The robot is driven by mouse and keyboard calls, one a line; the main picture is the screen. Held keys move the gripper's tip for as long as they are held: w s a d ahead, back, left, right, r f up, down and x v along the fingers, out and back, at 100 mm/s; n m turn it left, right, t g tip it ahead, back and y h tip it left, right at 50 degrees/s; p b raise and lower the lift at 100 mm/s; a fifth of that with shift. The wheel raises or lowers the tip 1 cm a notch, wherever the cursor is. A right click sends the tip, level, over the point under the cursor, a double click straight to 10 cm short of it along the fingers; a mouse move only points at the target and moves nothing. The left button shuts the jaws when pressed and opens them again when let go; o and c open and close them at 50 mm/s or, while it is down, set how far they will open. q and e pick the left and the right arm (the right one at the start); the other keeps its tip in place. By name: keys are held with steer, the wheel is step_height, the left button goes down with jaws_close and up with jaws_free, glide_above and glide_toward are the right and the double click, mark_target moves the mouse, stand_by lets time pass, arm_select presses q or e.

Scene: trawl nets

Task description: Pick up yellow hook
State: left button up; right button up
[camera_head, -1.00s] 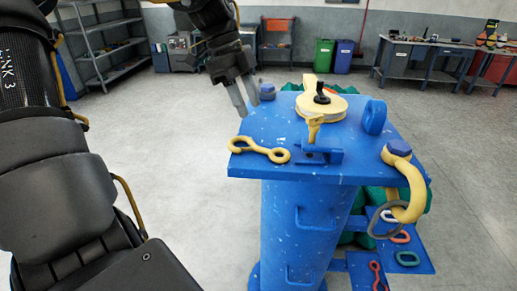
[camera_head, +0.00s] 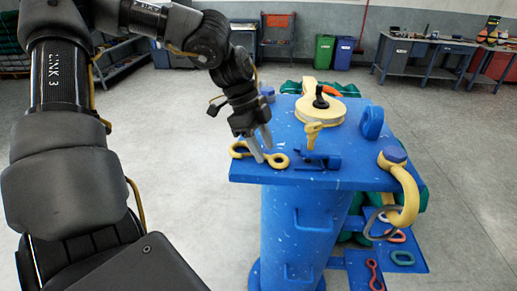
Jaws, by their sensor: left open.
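The yellow hook (camera_head: 279,160) lies flat near the front left corner of the blue stand's top (camera_head: 345,178). It has a ring at each end, and its middle is partly hidden by my gripper. My left gripper (camera_head: 263,150) points down over the hook's middle with its two grey fingers open. I cannot tell whether the fingers touch the hook. My right gripper is not in view.
A yellow pulley block (camera_head: 320,110), a small yellow piece (camera_head: 313,132) and a blue lug (camera_head: 372,122) stand on the top. A large yellow shackle (camera_head: 408,195) hangs at the right edge. Coloured links lie on a lower blue shelf (camera_head: 400,250).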

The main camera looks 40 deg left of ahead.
arm_select(q)
steer(key=shift+w+d+f, duration=0.1)
steer(key=shift+d+f, duration=0.05)
steer(key=shift+f, duration=0.35)
jaws_close()
stand_by(1.1)
